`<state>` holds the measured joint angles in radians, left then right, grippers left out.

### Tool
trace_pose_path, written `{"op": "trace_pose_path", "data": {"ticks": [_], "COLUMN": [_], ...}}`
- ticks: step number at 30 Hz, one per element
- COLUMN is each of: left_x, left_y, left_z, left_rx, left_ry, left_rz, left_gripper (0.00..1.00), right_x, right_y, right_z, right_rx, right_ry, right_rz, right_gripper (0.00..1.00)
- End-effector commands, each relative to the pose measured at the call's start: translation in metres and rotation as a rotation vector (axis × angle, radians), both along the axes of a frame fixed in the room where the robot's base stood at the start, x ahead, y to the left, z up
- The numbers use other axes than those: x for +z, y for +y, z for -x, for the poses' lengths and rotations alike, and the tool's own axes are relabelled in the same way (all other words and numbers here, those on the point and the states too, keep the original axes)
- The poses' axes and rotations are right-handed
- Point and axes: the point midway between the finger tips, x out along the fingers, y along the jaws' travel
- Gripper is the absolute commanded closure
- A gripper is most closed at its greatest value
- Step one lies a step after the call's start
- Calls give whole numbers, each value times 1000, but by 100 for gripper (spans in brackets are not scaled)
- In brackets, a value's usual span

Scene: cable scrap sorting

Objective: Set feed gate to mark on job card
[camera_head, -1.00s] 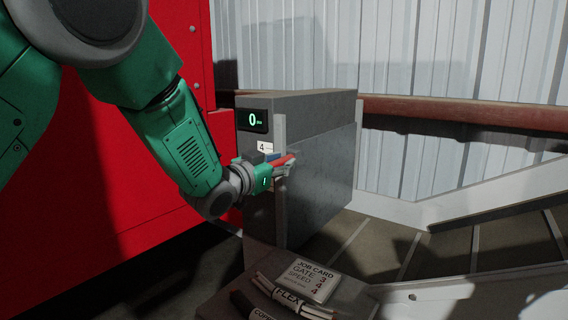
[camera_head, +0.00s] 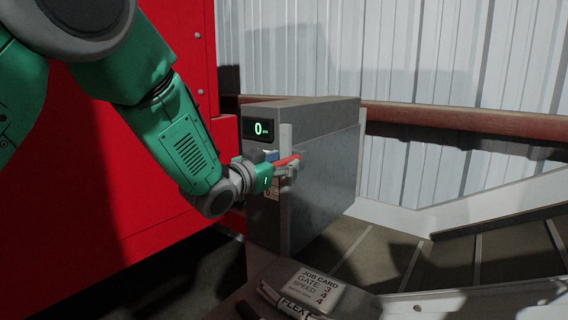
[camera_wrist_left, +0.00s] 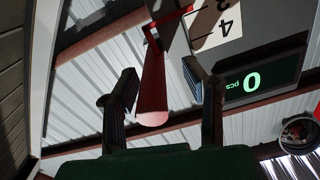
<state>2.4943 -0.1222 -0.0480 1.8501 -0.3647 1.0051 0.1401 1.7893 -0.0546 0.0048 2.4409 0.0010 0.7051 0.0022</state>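The feed gate's red lever (camera_head: 288,160) sticks out of the front of a grey box (camera_head: 328,180). My left gripper (camera_head: 286,170) is at the lever, its fingers on either side. In the left wrist view the red lever (camera_wrist_left: 152,88) lies between my two spread fingers (camera_wrist_left: 162,88), with a gap visible on each side. A white scale (camera_wrist_left: 217,25) beside the lever shows 3 and 4; the lever's base is near these figures, but its exact mark is unclear. The job card (camera_head: 312,287) reads gate 3. My right gripper is out of view.
A display (camera_head: 258,129) on the box reads 0. A bundle labelled FLEX (camera_head: 294,306) lies below the card. A red panel (camera_head: 120,180) stands at left, a conveyor-like surface (camera_head: 385,255) at right.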

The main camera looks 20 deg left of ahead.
Motion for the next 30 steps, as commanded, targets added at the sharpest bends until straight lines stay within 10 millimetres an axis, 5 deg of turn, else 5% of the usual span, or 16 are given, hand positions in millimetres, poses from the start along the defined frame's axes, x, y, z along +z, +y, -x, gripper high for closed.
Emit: {"op": "trace_pose_path", "data": {"ticks": [8, 21, 30], "left_x": [-2, -2, -2], "left_y": [2, 33, 42], "left_z": [9, 90, 112], "left_rx": [-1, 1, 0], "left_ry": [3, 4, 0], "left_rz": [-1, 2, 1], "left_gripper": [61, 61, 61], "right_x": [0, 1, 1], "right_y": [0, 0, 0], "right_z": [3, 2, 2], "right_rx": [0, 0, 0], "right_ry": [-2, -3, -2], "right_rz": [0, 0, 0], "right_gripper": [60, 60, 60]}}
